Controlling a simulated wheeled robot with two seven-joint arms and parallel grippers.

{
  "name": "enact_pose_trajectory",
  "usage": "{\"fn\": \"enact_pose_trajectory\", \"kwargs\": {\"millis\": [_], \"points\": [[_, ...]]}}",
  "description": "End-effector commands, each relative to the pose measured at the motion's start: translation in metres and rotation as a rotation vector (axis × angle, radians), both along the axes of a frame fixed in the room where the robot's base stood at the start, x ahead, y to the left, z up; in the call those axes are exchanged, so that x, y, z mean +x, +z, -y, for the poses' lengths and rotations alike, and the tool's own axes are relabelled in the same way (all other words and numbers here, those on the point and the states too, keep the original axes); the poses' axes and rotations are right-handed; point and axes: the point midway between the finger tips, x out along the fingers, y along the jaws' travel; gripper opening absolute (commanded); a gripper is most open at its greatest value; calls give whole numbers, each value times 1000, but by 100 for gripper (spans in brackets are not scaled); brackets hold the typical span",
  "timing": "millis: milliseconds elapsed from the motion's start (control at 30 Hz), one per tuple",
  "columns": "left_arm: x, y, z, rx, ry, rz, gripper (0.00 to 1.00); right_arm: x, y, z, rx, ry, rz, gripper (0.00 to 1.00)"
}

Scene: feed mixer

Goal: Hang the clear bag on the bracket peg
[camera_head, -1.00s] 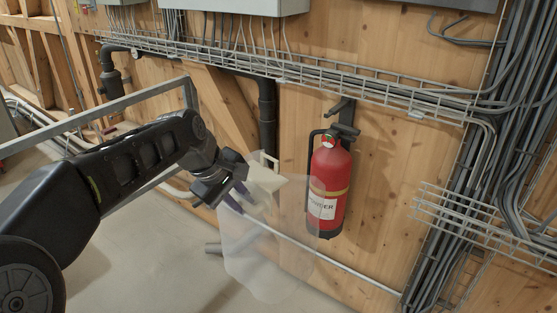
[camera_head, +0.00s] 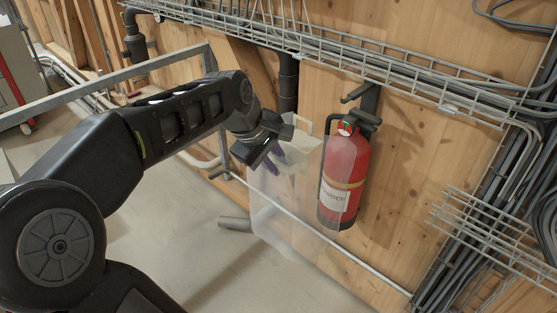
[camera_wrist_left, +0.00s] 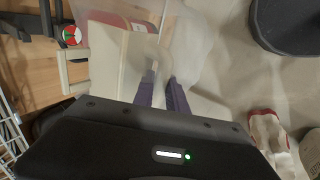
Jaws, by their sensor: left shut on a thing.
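The clear bag (camera_head: 285,215) hangs below my left gripper (camera_head: 275,158), see-through and hard to outline. My left gripper is shut on its upper part; its purple fingertips also show in the wrist view (camera_wrist_left: 160,92), with the hazy bag (camera_wrist_left: 190,50) beyond them. A pale cream piece (camera_head: 301,149) shows at the bag's top. The dark bracket (camera_head: 369,98) is on the wooden wall above the red fire extinguisher, and its peg (camera_head: 354,92) sticks out to the left. The bag is apart from the peg, lower and to its left. My right gripper is not in view.
The red fire extinguisher (camera_head: 345,172) hangs under the bracket, and the bag's right edge overlaps it in the head view. A wire cable tray (camera_head: 420,95) runs above. A grey rail (camera_head: 130,72) and a black pipe (camera_head: 288,80) are at the left. Open floor lies below.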

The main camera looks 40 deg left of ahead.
Motion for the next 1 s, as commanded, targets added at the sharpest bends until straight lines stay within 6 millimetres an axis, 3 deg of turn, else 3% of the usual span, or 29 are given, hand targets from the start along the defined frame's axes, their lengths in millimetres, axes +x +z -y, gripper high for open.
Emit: {"fn": "enact_pose_trajectory", "kwargs": {"millis": [367, 1000], "points": [[0, -2, 1, 1, 0, 32, 0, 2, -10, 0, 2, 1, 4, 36], [40, 1, 0, 2, -1, 30, 0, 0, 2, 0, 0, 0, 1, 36]]}}
